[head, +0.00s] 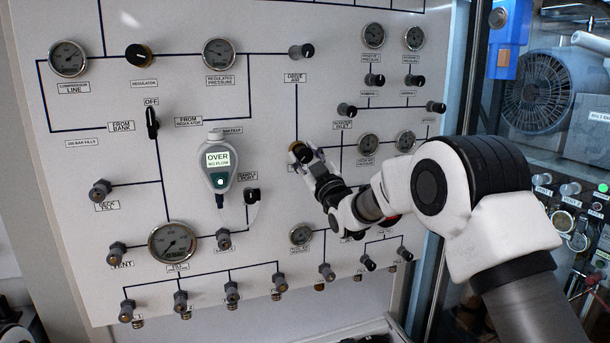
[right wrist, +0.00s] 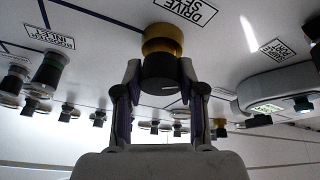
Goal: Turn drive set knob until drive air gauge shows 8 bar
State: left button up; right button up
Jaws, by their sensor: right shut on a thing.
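The drive set knob (head: 299,148) sits mid-panel below the DRIVE AIR valve (head: 301,51). In the right wrist view the knob (right wrist: 162,42) has a gold collar and a black front, with the DRIVE SET label (right wrist: 187,9) beside it. My right gripper (head: 306,158) is shut on this knob, one finger on each side of its black part (right wrist: 160,82). A small round gauge (head: 301,234) sits below the gripper; its label and needle are too small to read. I cannot tell which gauge is the drive air gauge. My left gripper is not in view.
The white panel (head: 100,270) carries other gauges, valves and a grey-green analyser (head: 217,170) reading OVER. My right arm covers part of the panel's right side. A panel post (head: 462,60) and a blue compressor (head: 545,90) stand to the right.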

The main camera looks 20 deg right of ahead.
jog(key=shift+f+n+y+b, duration=0.1)
jog(key=shift+n+y+b, duration=0.45)
jog(key=shift+n, duration=0.55)
jog(key=o, duration=1.2)
jog(key=shift+c, duration=0.2)
jog(key=shift+w, duration=0.1)
jog(key=v, duration=1.2)
jog(key=shift+r, duration=0.3)
jog(key=shift+d, duration=0.15)
